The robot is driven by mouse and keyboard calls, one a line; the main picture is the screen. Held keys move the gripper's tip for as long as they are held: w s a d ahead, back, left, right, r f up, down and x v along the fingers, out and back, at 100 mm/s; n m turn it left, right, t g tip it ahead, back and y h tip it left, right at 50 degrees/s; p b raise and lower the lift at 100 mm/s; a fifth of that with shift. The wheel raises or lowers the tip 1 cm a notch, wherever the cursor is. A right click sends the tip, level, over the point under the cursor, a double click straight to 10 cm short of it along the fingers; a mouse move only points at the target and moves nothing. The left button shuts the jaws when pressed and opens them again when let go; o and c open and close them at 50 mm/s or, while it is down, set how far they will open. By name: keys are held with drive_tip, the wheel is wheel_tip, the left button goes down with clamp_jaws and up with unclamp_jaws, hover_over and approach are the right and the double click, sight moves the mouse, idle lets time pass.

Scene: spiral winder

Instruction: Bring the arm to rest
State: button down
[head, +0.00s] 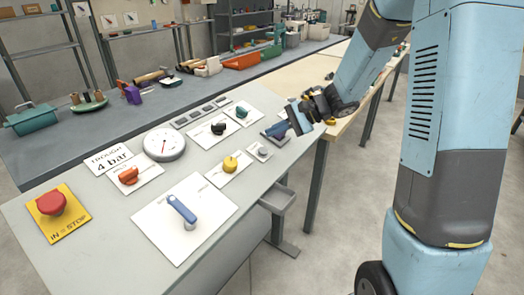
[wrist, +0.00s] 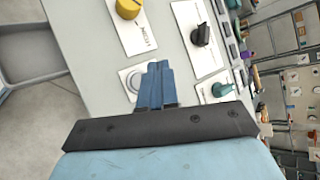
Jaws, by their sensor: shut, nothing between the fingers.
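My arm reaches in from the upper right of the head view, and my gripper (head: 272,132) hangs over the right end of the grey control panel (head: 90,225). In the wrist view my gripper (wrist: 158,68) shows its blue fingers together and empty. A white plate with a round grey button (wrist: 135,80) lies just beyond the fingertips, partly hidden by them. The same button (head: 264,150) is just below the gripper in the head view. I cannot tell whether the fingers touch the panel.
The panel carries a red stop button (head: 52,203), a blue lever (head: 182,209), a yellow knob (head: 230,163), an orange knob (head: 128,175), a black knob (head: 218,128), a green knob (head: 241,112) and a gauge (head: 164,144). A grey tray (head: 277,199) juts from the front edge.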

drive_tip(key=shift+s+r, duration=0.1)
drive_tip(key=shift+r, duration=0.1)
drive_tip(key=s+d+r+n+t+h, duration=0.1)
drive_tip(key=s+d+r+h, duration=0.3)
drive_tip(key=s, duration=0.4)
drive_tip(key=s+d+r+n+t+h, duration=0.2)
drive_tip(key=s+d+r+n+h, duration=0.1)
drive_tip(key=s+d, duration=0.4)
drive_tip(key=s+d+r+n+t+h, duration=0.1)
drive_tip(key=s+d+r+n+h, duration=0.2)
drive_tip(key=s, duration=0.7)
wheel_tip(320, 180, up, 4)
drive_tip(key=d+h, duration=0.2)
drive_tip(key=shift+d+r+t, duration=0.2)
drive_tip(key=shift+d+t, duration=0.1)
drive_tip(key=shift+d, duration=0.05)
drive_tip(key=c, duration=1.9)
unclamp_jaws()
